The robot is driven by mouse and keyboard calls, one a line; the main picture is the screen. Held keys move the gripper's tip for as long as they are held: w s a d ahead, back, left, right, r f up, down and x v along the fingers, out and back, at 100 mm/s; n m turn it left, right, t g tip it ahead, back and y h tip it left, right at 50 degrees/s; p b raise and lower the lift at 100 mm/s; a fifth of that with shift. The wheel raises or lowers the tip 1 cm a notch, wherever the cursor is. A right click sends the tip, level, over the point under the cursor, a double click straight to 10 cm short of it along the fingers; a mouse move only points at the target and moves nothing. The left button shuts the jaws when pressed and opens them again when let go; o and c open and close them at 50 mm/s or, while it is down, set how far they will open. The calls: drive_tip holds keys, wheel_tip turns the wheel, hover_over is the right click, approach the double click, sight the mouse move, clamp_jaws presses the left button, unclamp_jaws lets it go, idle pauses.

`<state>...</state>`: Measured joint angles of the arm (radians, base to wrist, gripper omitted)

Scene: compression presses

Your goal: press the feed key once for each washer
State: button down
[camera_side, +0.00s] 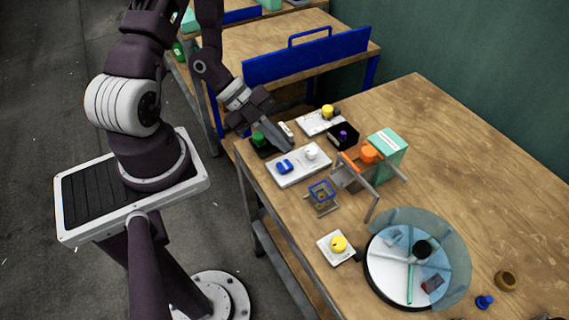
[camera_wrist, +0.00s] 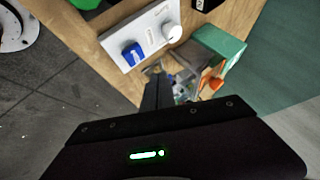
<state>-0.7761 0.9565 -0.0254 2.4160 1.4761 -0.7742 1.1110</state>
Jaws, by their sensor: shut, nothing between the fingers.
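My gripper (camera_side: 288,146) is shut and empty, pointing down over the back edge of a white panel. The panel (camera_side: 291,176) carries a blue key-like block (camera_side: 284,167) and a round white knob (camera_side: 310,152). In the wrist view the blue block (camera_wrist: 132,54) and the knob (camera_wrist: 172,32) lie beyond my shut fingers (camera_wrist: 157,82). I cannot tell which control is the feed key. No washer can be made out for certain; a small framed fixture with a blue square top (camera_side: 322,190) stands in front of the panel.
A mint-green box (camera_side: 387,144) with an orange part (camera_side: 369,154) and metal rails stands right of the panel. A clear-covered turntable (camera_side: 388,294) is at front right. The table's right back is clear.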

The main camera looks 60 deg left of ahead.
sight(281, 163)
drive_tip(key=shift+f, duration=1.65)
drive_tip(key=shift+f, duration=0.1)
idle(0.7)
drive_tip(key=shift+f, duration=0.3)
drive_tip(key=shift+f, duration=0.5)
idle(0.5)
idle(0.3)
drive_tip(key=shift+r, duration=0.9)
drive_tip(key=shift+r, duration=2.55)
